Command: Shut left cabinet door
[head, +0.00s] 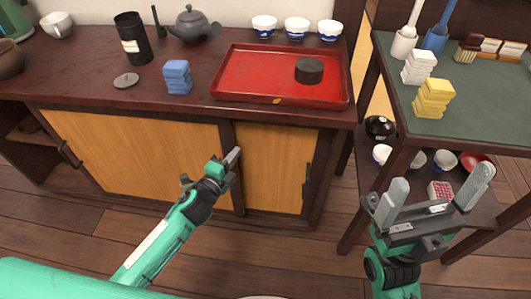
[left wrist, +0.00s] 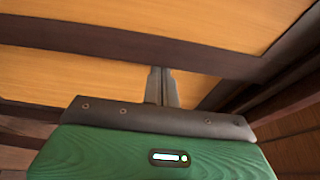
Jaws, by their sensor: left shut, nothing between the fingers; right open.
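The left cabinet door (head: 135,150) is a wide light-wood panel in a dark frame, with a dark handle (head: 68,154) near its left edge. It looks flush or nearly flush with the cabinet front; I cannot tell whether a small gap is left. My left gripper (head: 233,157) is shut and empty, in front of the dark upright at the door's right end. In the left wrist view its fingers (left wrist: 161,88) point at dark framing between light-wood panels; contact cannot be told. My right gripper (head: 432,205) is open and empty, in front of the side table.
The right cabinet door (head: 272,165) looks shut, with its handle (head: 307,180) at right. An open shelf (head: 28,135) lies left of the left door. A red tray (head: 230,88) and blue blocks (head: 177,77) stand on top. The green-topped table (head: 490,122) stands right. Floor in front is clear.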

